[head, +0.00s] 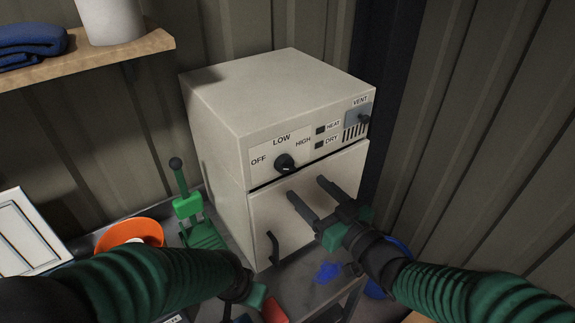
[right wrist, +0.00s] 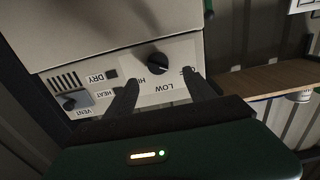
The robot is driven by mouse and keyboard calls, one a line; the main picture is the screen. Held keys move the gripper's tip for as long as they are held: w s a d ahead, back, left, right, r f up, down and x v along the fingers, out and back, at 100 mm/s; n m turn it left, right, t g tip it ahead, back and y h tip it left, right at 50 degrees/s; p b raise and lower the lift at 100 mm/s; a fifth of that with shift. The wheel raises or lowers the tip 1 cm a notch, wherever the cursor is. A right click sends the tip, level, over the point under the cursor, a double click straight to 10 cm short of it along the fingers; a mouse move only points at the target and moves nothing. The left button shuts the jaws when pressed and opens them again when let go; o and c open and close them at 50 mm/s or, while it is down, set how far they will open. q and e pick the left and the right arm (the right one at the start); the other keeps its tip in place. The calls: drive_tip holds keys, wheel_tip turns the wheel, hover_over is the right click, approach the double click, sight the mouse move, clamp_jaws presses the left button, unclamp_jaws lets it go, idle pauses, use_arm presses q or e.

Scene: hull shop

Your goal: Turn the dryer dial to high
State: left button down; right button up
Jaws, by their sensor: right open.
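The cream dryer (head: 215,105) stands against the corrugated wall. Its black round dial (head: 285,162) sits on the front panel among the labels OFF, LOW and HIGH. I cannot tell clearly where its pointer stands. My right gripper (head: 306,186) is open and empty, its fingers pointing at the dryer front, just below and right of the dial in the head view. In the right wrist view the dial (right wrist: 157,62) appears upside down, beyond and between the fingertips (right wrist: 160,79), with a gap to them. My left gripper (head: 256,294) is low in front of the dryer, its fingers mostly hidden.
The vent slider (head: 364,118) is at the panel's right, and the door handle (head: 272,247) is at lower left. A green lever device (head: 188,206) and an orange round thing (head: 130,235) are left of the dryer. A wooden shelf (head: 120,49) holds blue cloth and a white container.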

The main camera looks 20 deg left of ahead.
sight(290, 170)
drive_tip(key=p+x, duration=0.1)
drive_tip(key=x, duration=0.3)
drive_tip(key=p+x, duration=0.1)
drive_tip(key=x, duration=0.2)
drive_tip(key=shift+w+a, duration=0.1)
drive_tip(key=shift+w, duration=0.4)
drive_tip(key=shift+a, duration=0.35)
drive_tip(key=shift+w, duration=0.1)
drive_tip(key=shift+w+f, duration=0.15)
drive_tip(key=c, duration=0.4)
drive_tip(key=shift+a, duration=0.1)
drive_tip(key=c, duration=0.9)
